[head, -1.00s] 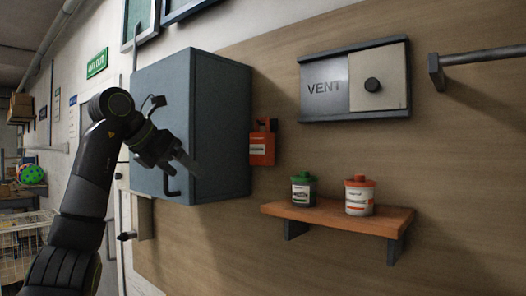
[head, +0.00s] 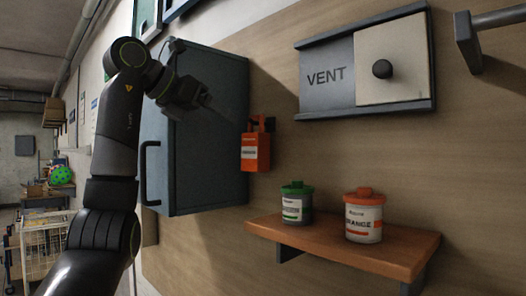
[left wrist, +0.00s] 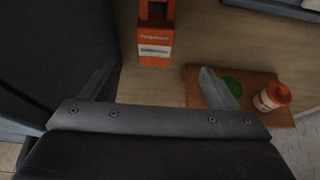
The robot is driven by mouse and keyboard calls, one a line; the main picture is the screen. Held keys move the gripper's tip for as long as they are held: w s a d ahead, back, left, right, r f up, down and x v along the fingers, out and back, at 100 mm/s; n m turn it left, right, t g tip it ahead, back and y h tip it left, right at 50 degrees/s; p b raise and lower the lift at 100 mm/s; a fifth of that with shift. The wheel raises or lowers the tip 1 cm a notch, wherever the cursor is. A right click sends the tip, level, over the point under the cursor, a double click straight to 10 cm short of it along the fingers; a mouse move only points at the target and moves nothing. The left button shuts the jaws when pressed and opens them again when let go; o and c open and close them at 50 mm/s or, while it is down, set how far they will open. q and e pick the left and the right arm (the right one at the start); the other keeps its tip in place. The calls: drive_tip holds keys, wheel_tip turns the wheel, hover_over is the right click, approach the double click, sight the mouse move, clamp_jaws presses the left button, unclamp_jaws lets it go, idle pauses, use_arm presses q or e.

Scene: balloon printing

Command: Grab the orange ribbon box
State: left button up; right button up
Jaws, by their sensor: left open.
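The orange ribbon box (head: 255,150) hangs on the wall just right of the blue-grey cabinet, with a white label on its front. In the left wrist view the orange box (left wrist: 156,40) is ahead of my fingers, near the top centre. My left gripper (head: 205,105) is in front of the cabinet, up and left of the box, and does not touch it. In the left wrist view its two fingers (left wrist: 160,88) are spread wide with nothing between them. My right gripper is not in view.
The cabinet (head: 208,130) stands close on the left of the box. A wooden shelf (head: 380,255) below right holds a green-lidded jar (head: 297,203) and an orange-lidded jar (head: 364,216). A vent panel (head: 325,78) is above. A wire cart (head: 40,245) stands far left.

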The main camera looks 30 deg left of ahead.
use_arm(q)
drive_tip(key=p, duration=0.2)
approach(249, 145)
drive_tip(key=w+d, duration=0.1)
drive_tip(key=w, duration=0.1)
drive_tip(key=p+x, duration=0.1)
drive_tip(key=x, duration=0.3)
drive_tip(key=shift+s+d+f, duration=0.15)
drive_tip(key=shift+s+f, duration=0.05)
drive_tip(key=shift+x, duration=0.8)
drive_tip(key=shift+f, duration=0.1)
drive_tip(key=shift+w+p, duration=0.25)
drive_tip(key=shift+p, duration=0.35)
drive_tip(key=p+x, duration=0.1)
drive_tip(key=x, duration=0.1)
drive_tip(key=p+x, duration=0.1)
drive_tip(key=x, duration=0.1)
drive_tip(key=shift+a+f+p, duration=0.1)
drive_tip(key=shift+a+p, duration=0.2)
drive_tip(key=shift+a, duration=0.05)
drive_tip(key=shift+w+d+f, duration=0.1)
drive_tip(key=shift+w+f, duration=0.15)
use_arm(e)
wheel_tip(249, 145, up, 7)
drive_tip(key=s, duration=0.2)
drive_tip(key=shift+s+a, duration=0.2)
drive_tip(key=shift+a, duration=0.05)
use_arm(q)
drive_tip(key=shift+s, duration=0.1)
